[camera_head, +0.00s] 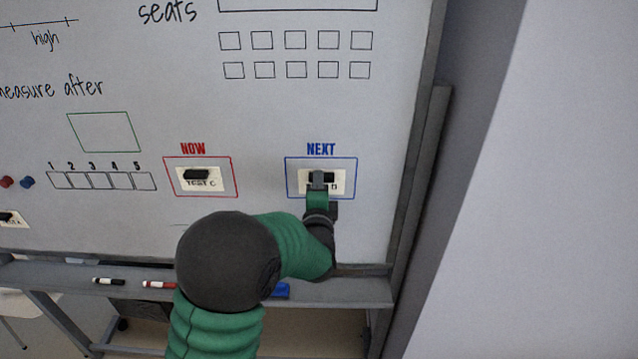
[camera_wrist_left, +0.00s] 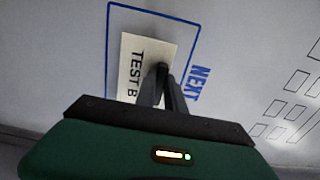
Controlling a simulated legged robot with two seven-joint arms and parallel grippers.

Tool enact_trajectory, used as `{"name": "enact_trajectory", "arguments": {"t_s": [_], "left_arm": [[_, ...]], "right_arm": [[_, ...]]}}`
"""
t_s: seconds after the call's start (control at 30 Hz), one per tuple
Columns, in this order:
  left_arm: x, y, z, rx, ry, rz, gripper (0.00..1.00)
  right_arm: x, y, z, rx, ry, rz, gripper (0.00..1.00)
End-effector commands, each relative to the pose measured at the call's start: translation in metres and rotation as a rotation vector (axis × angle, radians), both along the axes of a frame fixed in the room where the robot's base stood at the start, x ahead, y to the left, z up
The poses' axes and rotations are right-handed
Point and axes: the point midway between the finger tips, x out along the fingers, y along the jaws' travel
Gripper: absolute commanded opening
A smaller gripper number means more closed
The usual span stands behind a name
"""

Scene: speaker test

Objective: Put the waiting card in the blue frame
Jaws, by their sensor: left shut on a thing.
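A cream card (camera_head: 308,187) marked "TEST B" lies against the whiteboard inside the blue frame (camera_head: 356,178) labelled NEXT. It also shows in the left wrist view (camera_wrist_left: 133,57), with its whole visible part inside the blue outline. My left gripper (camera_head: 320,178) is at the card and shut on the dark grip on its face. The gripper hides part of the card's lettering. The right gripper is not in either view.
A red frame (camera_head: 237,194) labelled NOW holds another card, "TEST C" (camera_head: 215,184). A third card (camera_head: 14,222) is at the left edge. Markers (camera_head: 108,281) and a blue object (camera_head: 282,291) lie on the tray below. The board's right edge is close by.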

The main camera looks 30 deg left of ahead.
Motion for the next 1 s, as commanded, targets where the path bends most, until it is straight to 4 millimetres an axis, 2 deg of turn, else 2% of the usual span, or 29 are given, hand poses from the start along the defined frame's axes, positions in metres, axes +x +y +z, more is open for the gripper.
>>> {"name": "enact_trajectory", "arguments": {"t_s": [0.83, 0.87, 1.0], "left_arm": [[0.0055, 0.0031, 0.0000, 0.000, 0.000, 0.000, 0.00], [0.0054, 0.0030, 0.0000, 0.000, 0.000, 0.000, 0.16], [0.0055, 0.0031, 0.0000, 0.000, 0.000, 0.000, 0.35]], "right_arm": [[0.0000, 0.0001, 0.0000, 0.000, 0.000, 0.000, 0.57], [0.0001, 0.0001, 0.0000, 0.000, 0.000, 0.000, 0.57], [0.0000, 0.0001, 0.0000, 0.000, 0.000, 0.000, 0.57]]}}
